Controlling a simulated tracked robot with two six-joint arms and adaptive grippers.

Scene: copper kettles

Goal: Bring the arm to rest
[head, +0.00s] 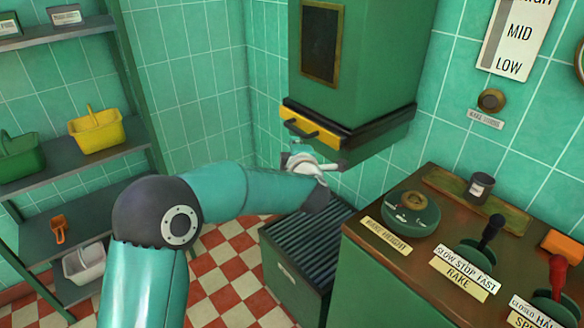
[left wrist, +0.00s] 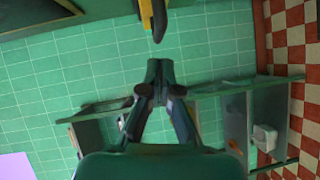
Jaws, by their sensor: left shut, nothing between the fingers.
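My left arm reaches in from the left in the head view. Its gripper (head: 325,165) is small and partly hidden by its own wrist there, just below the yellow drawer front of the green cabinet. In the left wrist view the left gripper (left wrist: 160,68) shows its two fingers meeting at the tips, with nothing between them. A yellow and black edge (left wrist: 153,18) lies just beyond the fingertips in that view, apart from them. My right gripper is in neither view.
The hanging green cabinet (head: 352,60) has a yellow front (head: 315,128). A slatted green box (head: 310,250) stands below. The control counter (head: 400,262) with levers is at the right. Shelves at the left hold a yellow basket (head: 97,130) and a green basket (head: 18,158).

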